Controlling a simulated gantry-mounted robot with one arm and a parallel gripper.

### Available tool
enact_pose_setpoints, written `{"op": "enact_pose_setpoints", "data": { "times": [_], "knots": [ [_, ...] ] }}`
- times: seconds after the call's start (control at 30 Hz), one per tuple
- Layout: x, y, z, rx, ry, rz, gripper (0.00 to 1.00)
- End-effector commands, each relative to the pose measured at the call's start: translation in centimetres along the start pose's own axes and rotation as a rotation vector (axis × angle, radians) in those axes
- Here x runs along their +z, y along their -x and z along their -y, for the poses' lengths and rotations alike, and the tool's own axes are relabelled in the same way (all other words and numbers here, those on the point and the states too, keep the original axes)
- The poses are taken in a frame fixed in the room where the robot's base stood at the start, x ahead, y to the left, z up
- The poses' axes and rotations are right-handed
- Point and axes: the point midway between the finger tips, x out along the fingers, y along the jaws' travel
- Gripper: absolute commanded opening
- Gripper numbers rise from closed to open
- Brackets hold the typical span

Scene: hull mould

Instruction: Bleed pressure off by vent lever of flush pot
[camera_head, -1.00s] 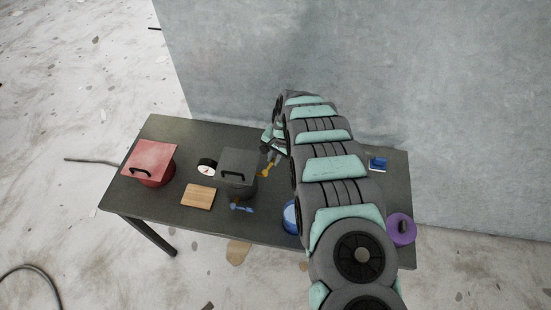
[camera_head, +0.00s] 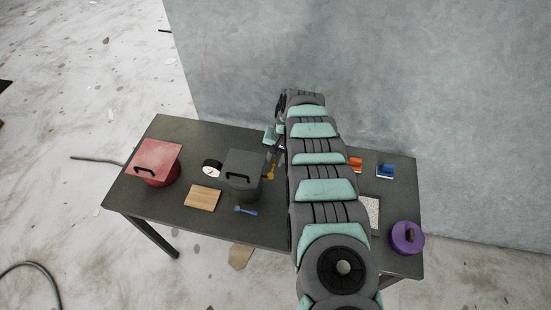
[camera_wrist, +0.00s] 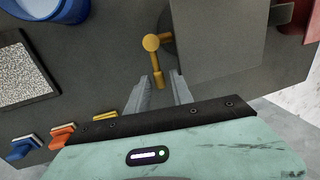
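A dark grey square-lidded pot (camera_head: 243,168) stands mid-table in the head view; it fills the upper right of the wrist view (camera_wrist: 218,35). A yellow lever (camera_wrist: 154,55) with a round knob juts from its side; it also shows in the head view (camera_head: 270,170). My gripper (camera_wrist: 160,79) is open at the lever, with the lever's lower end between its fingertips. I cannot tell whether the fingers touch it. My arm partly hides the gripper in the head view. Which pot is the flush pot is not marked.
A red pot (camera_head: 155,163), a dial (camera_head: 211,169), a wooden board (camera_head: 202,197) and a blue lever-like piece (camera_head: 245,210) lie left or front. A purple lidded pot (camera_head: 407,238) stands right. A blue pot (camera_wrist: 46,25) and speckled panel (camera_wrist: 22,75) show in the wrist view. A wall stands behind.

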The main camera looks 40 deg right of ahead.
Motion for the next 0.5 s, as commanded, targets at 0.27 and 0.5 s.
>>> {"op": "enact_pose_setpoints", "data": {
  "times": [0.27, 0.5],
  "knots": [
    [-0.02, 0.02, 0.0, 0.0, -0.001, -0.001, 0.36],
    [-0.03, 0.03, 0.02, -0.001, -0.001, -0.001, 0.36]
  ]
}}
